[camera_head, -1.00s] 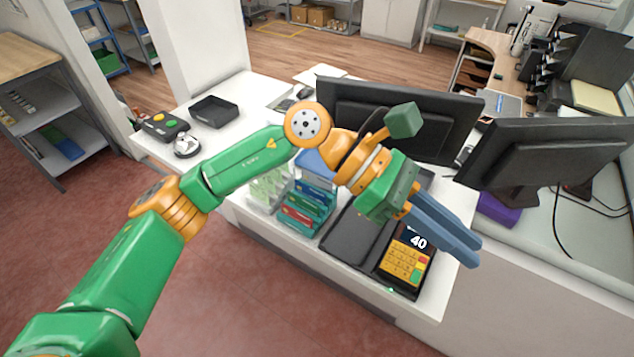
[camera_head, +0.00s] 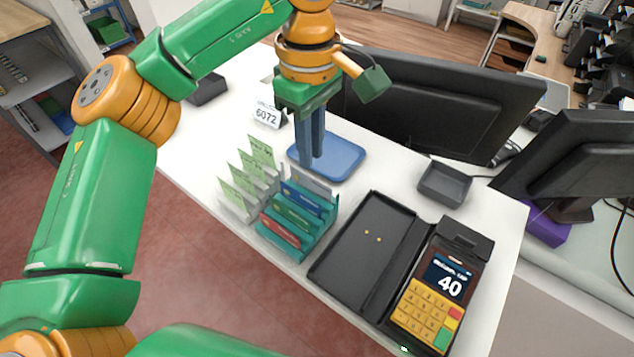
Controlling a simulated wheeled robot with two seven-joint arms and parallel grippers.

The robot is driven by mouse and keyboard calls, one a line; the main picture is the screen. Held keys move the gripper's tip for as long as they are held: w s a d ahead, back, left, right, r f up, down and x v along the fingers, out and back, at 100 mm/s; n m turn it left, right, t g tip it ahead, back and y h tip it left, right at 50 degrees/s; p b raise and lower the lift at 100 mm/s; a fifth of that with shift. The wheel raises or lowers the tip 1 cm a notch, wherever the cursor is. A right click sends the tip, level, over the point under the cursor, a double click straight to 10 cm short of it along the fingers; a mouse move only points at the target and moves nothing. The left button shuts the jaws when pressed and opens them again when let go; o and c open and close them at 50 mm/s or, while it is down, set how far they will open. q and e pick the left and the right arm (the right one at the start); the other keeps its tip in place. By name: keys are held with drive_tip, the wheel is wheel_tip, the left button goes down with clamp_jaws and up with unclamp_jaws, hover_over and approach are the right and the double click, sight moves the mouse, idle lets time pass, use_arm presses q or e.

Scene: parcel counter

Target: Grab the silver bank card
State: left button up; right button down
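A teal card rack (camera_head: 302,245) stands on the white counter. Upright in its slots are a red card (camera_head: 280,231), a green card (camera_head: 291,214), a blue card (camera_head: 301,197) and, at the back, a silver-grey card (camera_head: 312,181), of which only the upper part shows. My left gripper (camera_head: 312,163) points down above the blue tray (camera_head: 340,160), behind the rack and apart from the cards. Its two fingertips look slightly apart, with nothing seen between them. My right gripper is not in view.
Green leaflets (camera_head: 243,180) stand left of the rack, and a 6072 sign (camera_head: 267,115) behind them. A black folder (camera_head: 366,245) and a payment terminal (camera_head: 436,290) lie to the right. A small grey tray (camera_head: 445,183) and monitors (camera_head: 440,100) stand behind.

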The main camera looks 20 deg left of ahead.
sight(310, 177)
use_arm(q)
drive_tip(key=shift+s+f, duration=0.3)
drive_tip(key=shift+f, duration=0.1)
drive_tip(key=f+p, duration=0.1)
drive_tip(key=f, duration=0.2)
drive_tip(key=f+p, duration=0.1)
drive_tip(key=f, duration=0.1)
drive_tip(key=shift+w+a+f+p, duration=0.15)
drive_tip(key=shift+w+f+p, duration=0.15)
drive_tip(key=shift+w+f, duration=0.1)
drive_tip(key=shift+f, duration=0.25)
drive_tip(key=shift+s, duration=0.1)
clamp_jaws()
